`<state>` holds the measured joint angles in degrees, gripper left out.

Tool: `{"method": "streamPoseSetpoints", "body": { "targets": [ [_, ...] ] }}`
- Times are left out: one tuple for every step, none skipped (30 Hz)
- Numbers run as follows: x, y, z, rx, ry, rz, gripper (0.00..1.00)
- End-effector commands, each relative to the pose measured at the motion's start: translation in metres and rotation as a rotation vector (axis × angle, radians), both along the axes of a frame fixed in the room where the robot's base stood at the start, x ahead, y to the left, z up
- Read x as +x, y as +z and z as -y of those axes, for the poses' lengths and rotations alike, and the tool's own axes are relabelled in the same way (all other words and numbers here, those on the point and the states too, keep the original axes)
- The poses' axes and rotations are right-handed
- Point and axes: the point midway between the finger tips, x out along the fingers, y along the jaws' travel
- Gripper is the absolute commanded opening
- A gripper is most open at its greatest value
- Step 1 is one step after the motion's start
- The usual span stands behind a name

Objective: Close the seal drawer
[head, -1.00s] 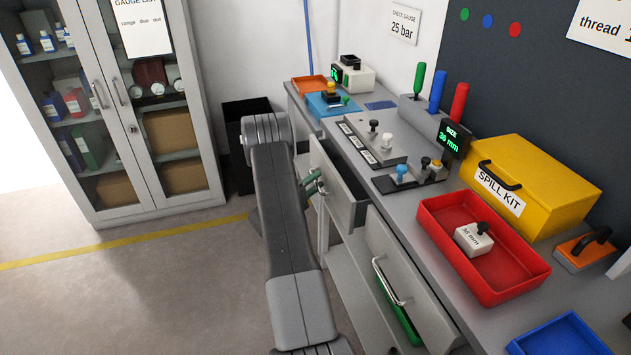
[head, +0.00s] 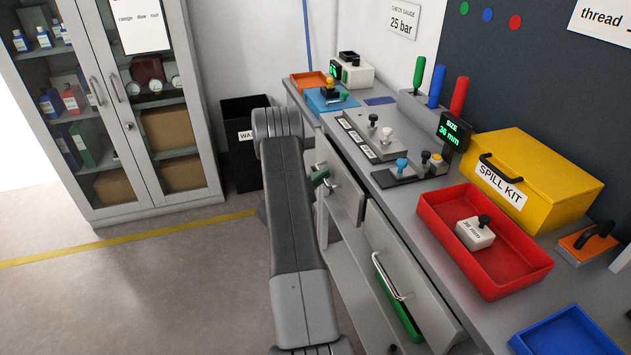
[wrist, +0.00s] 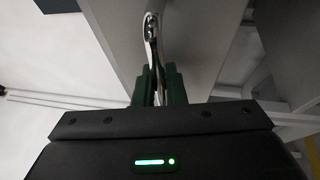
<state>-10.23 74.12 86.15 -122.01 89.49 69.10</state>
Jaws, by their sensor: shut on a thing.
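The far drawer under the bench has a grey front (head: 345,188) and a chrome bar handle. It carries no readable name. In the head view its front sits close against the bench edge, and no interior shows. My gripper (head: 321,177) is at that handle, partly hidden behind my arm. In the wrist view the green fingers of my gripper (wrist: 158,88) are shut on the chrome handle (wrist: 152,38), one on each side. A tiny remaining gap at the drawer front cannot be ruled out.
A nearer drawer front (head: 405,275) with its own bar handle is beside it, with a green tray (head: 400,308) below. The grey bench top (head: 405,212) holds a red tray (head: 530,277) and a yellow spill kit (head: 550,185). A black bin (head: 240,160) stands behind my arm.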

Motion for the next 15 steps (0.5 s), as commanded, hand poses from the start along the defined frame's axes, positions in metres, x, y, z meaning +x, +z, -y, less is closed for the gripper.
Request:
{"method": "streamPoseSetpoints", "body": {
  "targets": [
    [0.002, -0.0044, 0.0076, 0.001, -0.003, 0.003, 0.0],
    [0.0029, -0.0039, 0.0109, 0.001, -0.003, 0.003, 0.0],
    [0.0037, -0.0029, 0.0142, 0.0, -0.002, 0.003, 0.0],
    [0.0042, -0.0021, 0.0155, 0.0, -0.002, 0.003, 0.0],
    [0.0046, -0.0013, 0.0162, 0.0, -0.002, 0.002, 0.0],
    [0.0048, -0.0006, 0.0164, 0.0, -0.001, 0.002, 0.0],
    [0.0047, -0.0001, 0.0163, 0.0, -0.001, 0.002, 0.0],
    [0.0047, 0.0001, 0.0163, 0.0, -0.001, 0.002, 0.0],
    [0.0046, 0.0001, 0.0164, 0.0, -0.001, 0.002, 0.0],
    [0.0047, 0.0002, 0.0164, 0.0, -0.002, 0.002, 0.0],
    [0.0047, 0.0003, 0.0166, 0.0, -0.002, 0.002, 0.0],
    [0.0047, 0.0003, 0.0166, 0.0, -0.002, 0.002, 0.0],
    [0.0047, 0.0003, 0.0167, 0.001, -0.002, 0.001, 0.15],
    [0.0047, 0.0003, 0.0167, 0.001, -0.002, 0.001, 0.2],
    [0.0046, 0.0003, 0.0166, 0.0, -0.002, 0.002, 0.28]
  ]
}}
